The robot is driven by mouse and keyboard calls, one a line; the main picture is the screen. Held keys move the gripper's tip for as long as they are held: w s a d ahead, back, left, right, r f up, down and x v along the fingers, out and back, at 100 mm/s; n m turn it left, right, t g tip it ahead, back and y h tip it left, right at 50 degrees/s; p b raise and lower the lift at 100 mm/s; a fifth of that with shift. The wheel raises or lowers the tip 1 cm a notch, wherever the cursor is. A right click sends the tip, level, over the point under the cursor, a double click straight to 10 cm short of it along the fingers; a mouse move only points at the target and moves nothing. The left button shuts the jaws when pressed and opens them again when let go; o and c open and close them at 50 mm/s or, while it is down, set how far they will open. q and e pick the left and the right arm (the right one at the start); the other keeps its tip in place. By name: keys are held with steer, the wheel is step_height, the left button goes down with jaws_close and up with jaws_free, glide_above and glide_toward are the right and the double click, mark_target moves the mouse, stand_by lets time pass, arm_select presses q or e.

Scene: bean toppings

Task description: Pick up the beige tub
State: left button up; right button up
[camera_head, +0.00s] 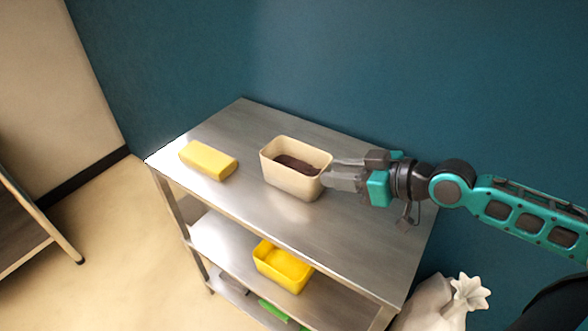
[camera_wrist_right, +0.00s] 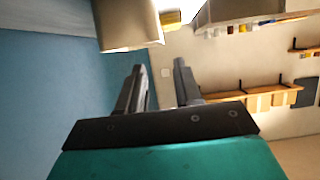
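The beige tub (camera_head: 290,184) stands upright on the steel table top (camera_head: 235,225) in the head view. It is open at the top and holds a dark brown filling (camera_head: 297,164). My right gripper (camera_head: 329,171) reaches in from the right, with its fingertips close to the tub's right side. In the right wrist view the two fingers (camera_wrist_right: 159,65) are apart, with nothing clearly between them. A beige shape beyond them at the top left looks like the tub (camera_wrist_right: 125,28). I cannot tell whether a finger touches the tub. My left gripper is not in view.
A yellow block (camera_head: 208,160) lies on the table left of the tub. A yellow open container (camera_head: 283,268) and a green item (camera_head: 272,310) are on lower shelves. A whitish sack (camera_head: 440,305) stands at the lower right. The blue wall (camera_head: 330,70) is behind the table.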

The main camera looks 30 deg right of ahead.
steer(key=shift+x, duration=5.65)
steer(key=shift+s+a+f, duration=0.1)
steer(key=shift+s+a, duration=0.05)
jaws_close()
